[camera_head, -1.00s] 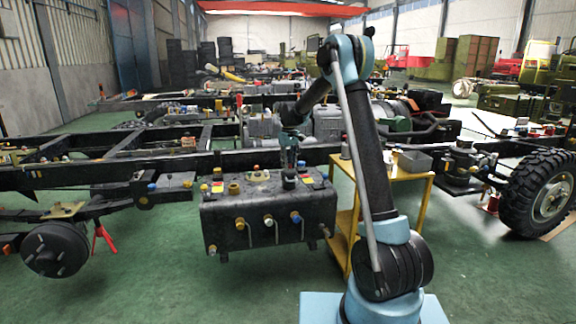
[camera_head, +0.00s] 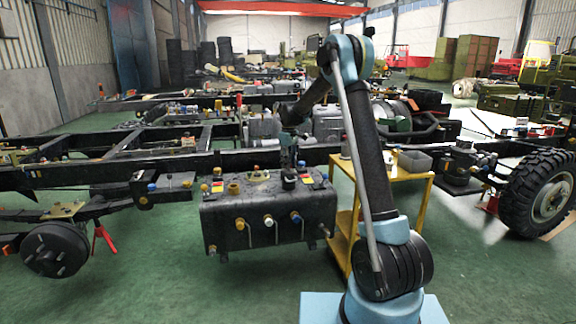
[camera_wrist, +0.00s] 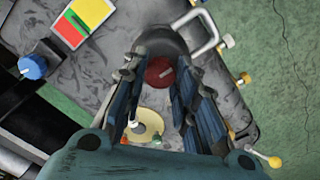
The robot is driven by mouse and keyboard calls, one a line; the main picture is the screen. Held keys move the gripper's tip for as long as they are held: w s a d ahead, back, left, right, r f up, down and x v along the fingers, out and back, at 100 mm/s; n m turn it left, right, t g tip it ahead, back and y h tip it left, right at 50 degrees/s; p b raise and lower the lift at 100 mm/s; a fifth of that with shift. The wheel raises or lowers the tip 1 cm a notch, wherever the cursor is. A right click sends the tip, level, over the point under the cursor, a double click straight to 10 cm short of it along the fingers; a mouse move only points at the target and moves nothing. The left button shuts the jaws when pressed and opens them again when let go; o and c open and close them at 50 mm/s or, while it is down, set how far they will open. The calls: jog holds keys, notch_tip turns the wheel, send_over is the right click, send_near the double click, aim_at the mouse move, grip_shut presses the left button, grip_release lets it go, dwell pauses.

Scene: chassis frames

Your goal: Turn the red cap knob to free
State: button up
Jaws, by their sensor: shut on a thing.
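The red cap knob (camera_wrist: 158,71) is a round dark-red disc with a short pale mark on its right half. In the wrist view it lies between the blue-padded fingers of my gripper (camera_wrist: 159,82), at the lower edge of a dark round collar (camera_wrist: 165,40). My gripper is shut on the knob; the exact finger contact is hard to see. In the head view my gripper (camera_head: 288,158) points down at the right part of the top of a black tank (camera_head: 268,215). The red knob cannot be made out there.
On the tank top are a yellow disc (camera_wrist: 152,118), a red, yellow and green label (camera_wrist: 84,18) and a blue knob (camera_wrist: 33,66). A chassis rail (camera_head: 90,180) runs behind the tank. A yellow trolley (camera_head: 410,190) stands right of it. Green floor is clear in front.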

jog(key=o, duration=1.1)
notch_tip(320, 180, up, 12)
jog(key=shift+f, duration=0.1)
